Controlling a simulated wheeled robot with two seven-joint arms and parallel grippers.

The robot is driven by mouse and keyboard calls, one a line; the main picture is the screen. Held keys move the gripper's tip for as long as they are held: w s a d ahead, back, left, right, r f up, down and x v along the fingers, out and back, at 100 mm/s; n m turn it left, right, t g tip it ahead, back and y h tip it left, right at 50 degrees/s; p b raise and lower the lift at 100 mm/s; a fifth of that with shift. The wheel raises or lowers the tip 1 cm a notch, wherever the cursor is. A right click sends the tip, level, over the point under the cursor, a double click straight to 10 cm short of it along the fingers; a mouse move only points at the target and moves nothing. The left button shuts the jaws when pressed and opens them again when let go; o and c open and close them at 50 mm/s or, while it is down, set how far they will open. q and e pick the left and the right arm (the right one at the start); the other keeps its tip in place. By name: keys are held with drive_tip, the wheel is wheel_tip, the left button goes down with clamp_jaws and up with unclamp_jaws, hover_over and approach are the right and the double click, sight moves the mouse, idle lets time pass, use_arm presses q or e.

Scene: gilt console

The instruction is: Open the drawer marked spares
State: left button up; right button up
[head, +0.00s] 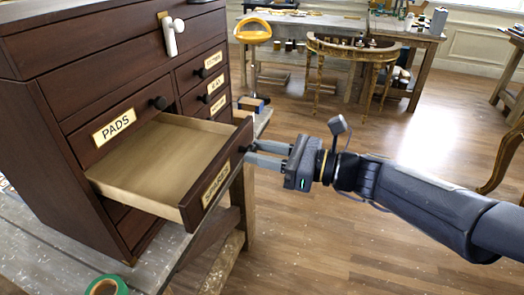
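The dark wooden chest (45,130) stands at the left. An empty drawer (165,160) below the one marked PADS is pulled well out. The label (215,186) on its front is steeply angled and looks like it reads spares. My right gripper (250,153) reaches in from the right to this drawer's front. Its fingers close around the dark knob there, which is mostly hidden between the fingertips. My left gripper is not in view.
The PADS drawer (114,126) and several small labelled drawers at the right are shut. A white handle-like piece (172,36) hangs on the upper front. Green tape (106,286) lies on the bench (50,255). Open floor (330,240) lies right; a curved table (353,48) stands behind.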

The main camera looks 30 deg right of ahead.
drive_tip(key=o, duration=0.3)
drive_tip(key=shift+o, duration=0.2)
drive_tip(key=v, duration=0.7)
drive_tip(key=shift+s+d+b, duration=0.25)
drive_tip(key=shift+s+b, duration=0.1)
drive_tip(key=s+a+f+n+g+h, duration=0.3)
drive_tip(key=f+n, duration=0.5)
drive_tip(key=n, duration=0.5)
drive_tip(key=s+a+f+n+g+h, duration=0.4)
drive_tip(key=a+f+n, duration=0.3)
drive_tip(key=n, duration=0.6)
drive_tip(key=shift+s+f+n+g, duration=0.2)
drive_tip(key=shift+f+n+g, duration=0.2)
drive_tip(key=shift+f+g, duration=0.4)
